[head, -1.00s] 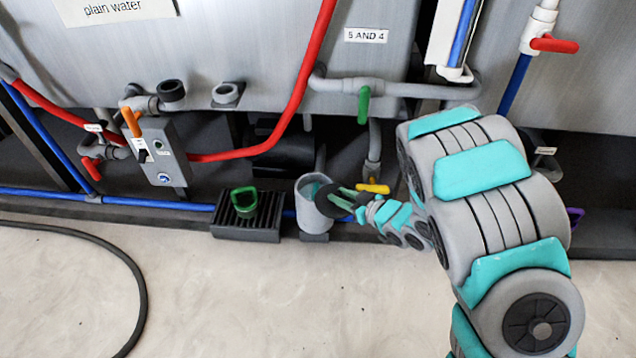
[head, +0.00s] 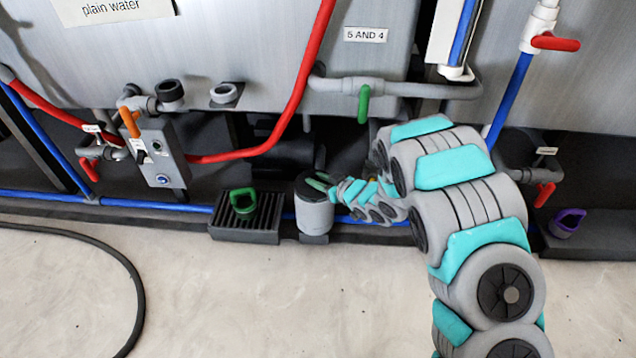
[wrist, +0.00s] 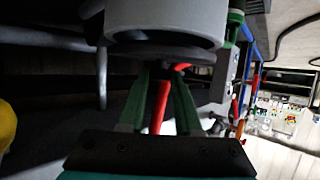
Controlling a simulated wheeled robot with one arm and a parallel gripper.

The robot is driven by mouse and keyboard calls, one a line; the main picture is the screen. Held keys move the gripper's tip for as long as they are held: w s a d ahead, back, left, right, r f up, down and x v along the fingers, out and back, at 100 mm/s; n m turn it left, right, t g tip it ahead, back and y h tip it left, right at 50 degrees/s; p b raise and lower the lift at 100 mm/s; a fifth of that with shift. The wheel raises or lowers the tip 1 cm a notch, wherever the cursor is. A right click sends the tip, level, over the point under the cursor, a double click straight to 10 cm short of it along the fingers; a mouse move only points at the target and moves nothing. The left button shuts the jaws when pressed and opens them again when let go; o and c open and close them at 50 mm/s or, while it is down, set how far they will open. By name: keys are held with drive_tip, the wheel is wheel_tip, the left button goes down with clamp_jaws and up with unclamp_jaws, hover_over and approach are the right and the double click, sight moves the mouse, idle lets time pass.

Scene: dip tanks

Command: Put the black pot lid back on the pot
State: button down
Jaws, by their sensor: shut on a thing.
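The grey pot (head: 314,216) stands upright on the dark ledge at the tank's foot. The black lid (head: 308,189) is over its mouth, level or nearly so, and covers the opening. I cannot tell whether it is fully seated. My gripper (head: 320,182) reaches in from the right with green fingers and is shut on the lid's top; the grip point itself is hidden. In the wrist view, the pot (wrist: 165,22) fills the top, the lid (wrist: 160,51) lies against its rim, and my gripper (wrist: 158,75) meets the lid.
A dark slotted box with a green handle (head: 242,203) stands close left of the pot. Red hose (head: 300,85), blue pipe (head: 150,205) and a green valve handle (head: 364,104) are nearby. A purple-handled item (head: 567,222) lies at right.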

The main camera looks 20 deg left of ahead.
drive_tip(key=shift+f, duration=0.45)
drive_tip(key=shift+f, duration=0.15)
drive_tip(key=c, duration=0.6)
unclamp_jaws()
drive_tip(key=shift+r, duration=0.25)
drive_tip(key=p+v, duration=0.1)
drive_tip(key=v, duration=1.1)
